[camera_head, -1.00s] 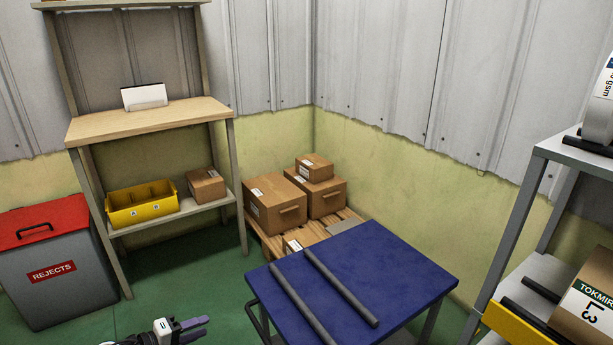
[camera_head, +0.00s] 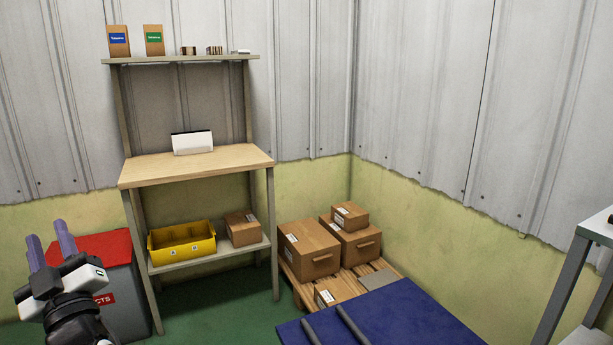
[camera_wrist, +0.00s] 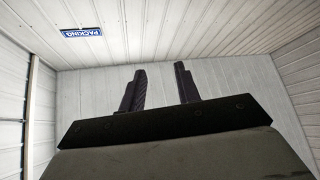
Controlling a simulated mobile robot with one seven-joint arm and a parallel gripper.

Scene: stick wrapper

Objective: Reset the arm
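My gripper (camera_head: 50,246) is at the lower left of the head view, raised with its two purple-grey fingers pointing up. The fingers are apart with nothing between them. It stands in front of the red-lidded rejects bin (camera_head: 108,262) and hides part of it. In the wrist view my gripper (camera_wrist: 160,88) also shows its two dark fingers apart and empty, against the ribbed wall and a blue packing sign (camera_wrist: 82,33).
A shelf unit (camera_head: 200,168) holds a white object (camera_head: 192,143) and, lower, a yellow bin (camera_head: 182,246) and a carton (camera_head: 242,228). Cartons (camera_head: 308,249) sit on a pallet (camera_head: 290,274). A blue table (camera_head: 385,318) with grey bars is at the bottom. A grey rack (camera_head: 565,280) stands right.

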